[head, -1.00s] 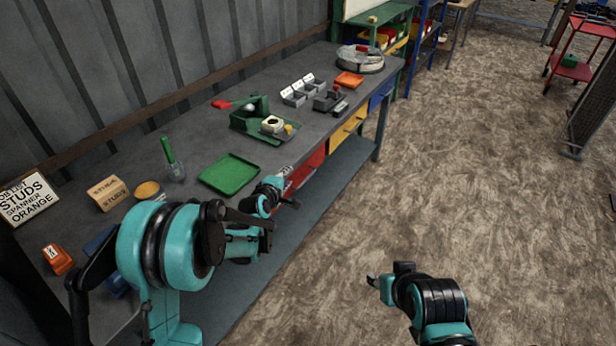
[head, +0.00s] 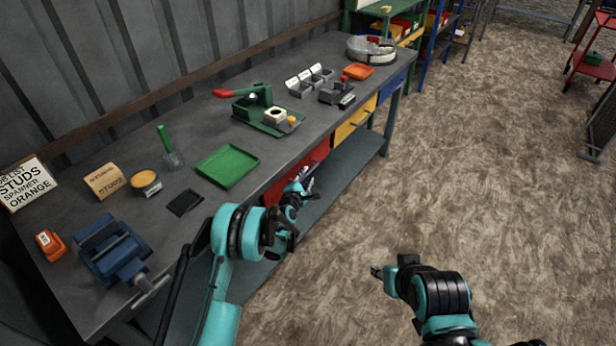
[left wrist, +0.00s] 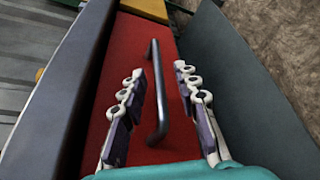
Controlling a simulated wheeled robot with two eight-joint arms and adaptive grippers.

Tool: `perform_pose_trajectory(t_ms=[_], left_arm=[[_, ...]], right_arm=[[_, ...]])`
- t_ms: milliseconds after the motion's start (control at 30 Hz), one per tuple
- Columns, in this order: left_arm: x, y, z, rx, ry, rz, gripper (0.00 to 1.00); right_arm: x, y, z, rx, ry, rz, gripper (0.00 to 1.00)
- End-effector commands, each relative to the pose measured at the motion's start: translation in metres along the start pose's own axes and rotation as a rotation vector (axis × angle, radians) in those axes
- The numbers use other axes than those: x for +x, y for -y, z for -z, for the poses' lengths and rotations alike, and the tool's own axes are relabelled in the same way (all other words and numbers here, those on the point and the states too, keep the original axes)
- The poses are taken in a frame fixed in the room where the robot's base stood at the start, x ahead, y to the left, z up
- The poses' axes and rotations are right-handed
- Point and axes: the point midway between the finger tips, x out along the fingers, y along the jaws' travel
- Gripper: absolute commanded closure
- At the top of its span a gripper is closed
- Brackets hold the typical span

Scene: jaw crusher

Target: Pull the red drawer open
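The red drawer (head: 285,184) is under the bench top and looks shut in the head view, partly hidden by my left arm. Its red front (left wrist: 135,70) fills the middle of the left wrist view. A dark bar handle (left wrist: 161,105) runs along this front. My left gripper (head: 302,186) is at the drawer front. In the left wrist view its fingers (left wrist: 159,76) are spread apart, one on each side of the handle, with gaps visible; I see no grip on it. My right gripper (head: 376,271) hangs over the floor, away from the bench, too small to read.
A yellow drawer (head: 355,120) and a blue drawer (head: 393,86) sit farther along the bench. A lower shelf (head: 345,165) runs beneath. A green tray (head: 228,166) and a blue vise (head: 113,250) are on the bench top.

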Motion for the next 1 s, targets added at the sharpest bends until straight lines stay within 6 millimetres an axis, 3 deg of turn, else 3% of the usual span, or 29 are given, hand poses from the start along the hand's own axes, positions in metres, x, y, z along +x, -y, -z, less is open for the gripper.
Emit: perform_pose_trajectory(t_ms=[200, 467, 600, 1000], left_arm=[[0.021, 0.001, 0.001, 0.000, 0.000, 0.000, 0.69], [0.022, -0.001, 0.000, 0.001, 0.000, 0.000, 0.69], [0.022, -0.001, 0.000, 0.001, 0.000, 0.000, 1.00], [0.021, 0.002, -0.002, 0.002, 0.000, 0.002, 1.00]], right_arm=[[0.006, 0.000, -0.005, 0.000, 0.000, 0.000, 0.60], [0.006, 0.000, -0.004, 0.000, 0.000, 0.000, 0.60], [0.006, 0.000, -0.004, 0.000, 0.000, 0.000, 0.60], [0.006, 0.000, -0.004, 0.000, 0.000, 0.000, 0.60]])
